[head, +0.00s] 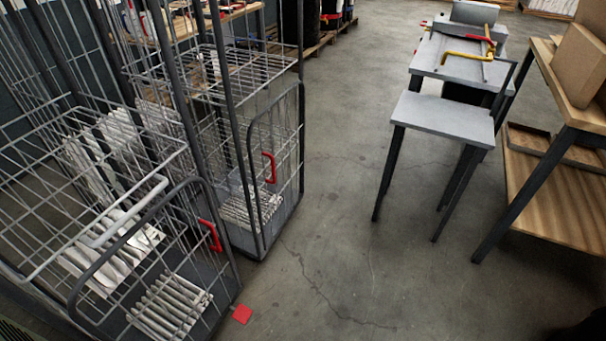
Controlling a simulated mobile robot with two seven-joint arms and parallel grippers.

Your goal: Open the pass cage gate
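Two grey wire cages stand on the left side of the head view. The nearer cage has a low front gate (111,258) with a rounded tube frame and a red handle (211,235). The farther cage has a similar gate (256,205) with a red handle (269,168). Both gates appear to stand across their cage fronts, but I cannot tell whether they are latched. No label shows which cage is the pass cage. White pleated filters (170,308) lie in the nearer cage, and more filters (248,210) lie in the farther one. Neither gripper is in view.
A red tab (242,314) lies at floor level by the nearer cage's corner. A grey bench (443,118) with a yellow-handled device (468,57) stands at right. Beside it is a wooden shelf table (560,200) with cardboard boxes (583,65). The concrete floor between is clear.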

